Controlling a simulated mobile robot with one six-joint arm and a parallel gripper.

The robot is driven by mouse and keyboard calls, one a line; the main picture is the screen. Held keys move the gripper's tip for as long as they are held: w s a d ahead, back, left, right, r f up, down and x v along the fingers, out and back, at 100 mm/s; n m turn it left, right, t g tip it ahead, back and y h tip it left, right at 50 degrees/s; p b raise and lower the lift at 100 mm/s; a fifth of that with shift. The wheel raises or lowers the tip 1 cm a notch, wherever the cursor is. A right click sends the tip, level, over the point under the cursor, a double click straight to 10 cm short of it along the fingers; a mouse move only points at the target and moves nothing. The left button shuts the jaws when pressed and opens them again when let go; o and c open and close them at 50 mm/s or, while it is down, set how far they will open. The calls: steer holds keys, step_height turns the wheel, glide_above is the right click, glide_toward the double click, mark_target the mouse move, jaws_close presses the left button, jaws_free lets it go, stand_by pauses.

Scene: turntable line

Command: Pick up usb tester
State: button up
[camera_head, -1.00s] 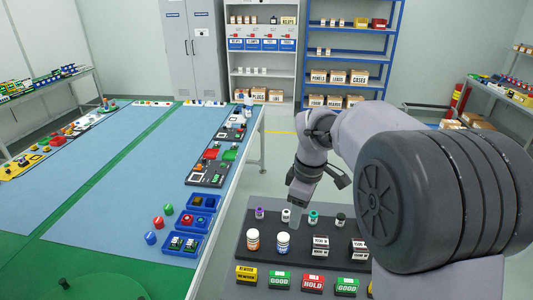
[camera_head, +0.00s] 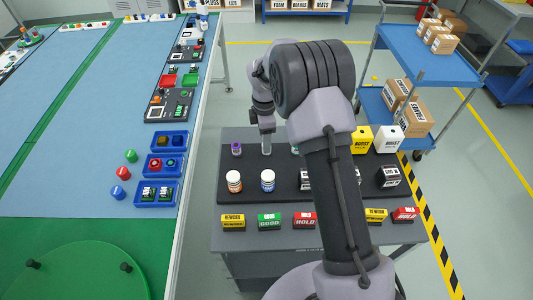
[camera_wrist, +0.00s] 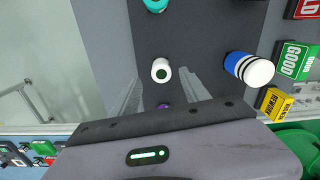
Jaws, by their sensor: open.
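No item can be made out for sure as the usb tester. The small black boxes with white labels (camera_head: 388,177) on the dark tray (camera_head: 212,188) are too small to read, and my arm hides part of the tray. My gripper (camera_head: 266,146) is over the tray's far left part, pointing down. In the wrist view my gripper (camera_wrist: 166,88) is open, its two fingers apart, with a white-capped vial (camera_wrist: 161,70) showing between them. A purple-capped vial (camera_wrist: 163,106) shows just above my gripper body's edge.
A white bottle with an orange label (camera_head: 234,181) and a blue-labelled bottle (camera_head: 268,180) stand on the tray. Red, green and yellow signs, such as the GOOD sign (camera_head: 269,221), line the near edge. Blue bins (camera_head: 158,193) sit on the table at left. A blue cart (camera_head: 420,62) stands at right.

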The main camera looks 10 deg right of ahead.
steer(key=f, duration=0.1)
steer(key=f+b, duration=0.1)
steer(key=f, duration=0.2)
steer(key=shift+s+d+f+b, duration=0.2)
steer(key=shift+d+f+b, duration=0.1)
steer(key=shift+f+b, duration=0.1)
steer(key=shift+r, duration=0.15)
jaws_close()
